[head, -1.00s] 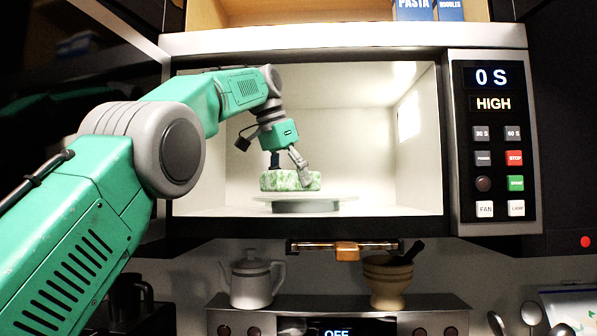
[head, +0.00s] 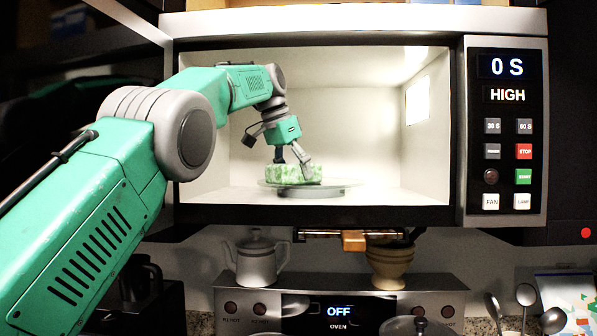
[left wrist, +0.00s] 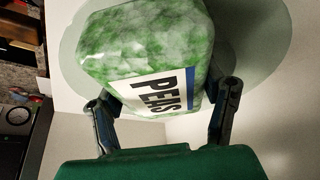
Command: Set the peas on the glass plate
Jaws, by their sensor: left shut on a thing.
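The peas (head: 295,174) are a green and white mottled block inside the open microwave. In the left wrist view the peas (left wrist: 140,50) show a white label reading "PEAS". The glass plate (head: 312,193) is a pale round disc on the microwave floor; its rim (left wrist: 270,60) shows beside and beyond the peas in the left wrist view. My left gripper (head: 292,165) is shut on the peas, with one finger at each side. The peas are over the plate and very low, seemingly at its surface; their underside contact is hard to tell. My right gripper is not in view.
The microwave's walls (head: 345,110) and front frame surround my left arm's reach. The control panel (head: 508,135) is on the right, showing "0 S" and "HIGH". Below, a teapot (head: 256,262) and a mortar (head: 390,265) stand on the oven top.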

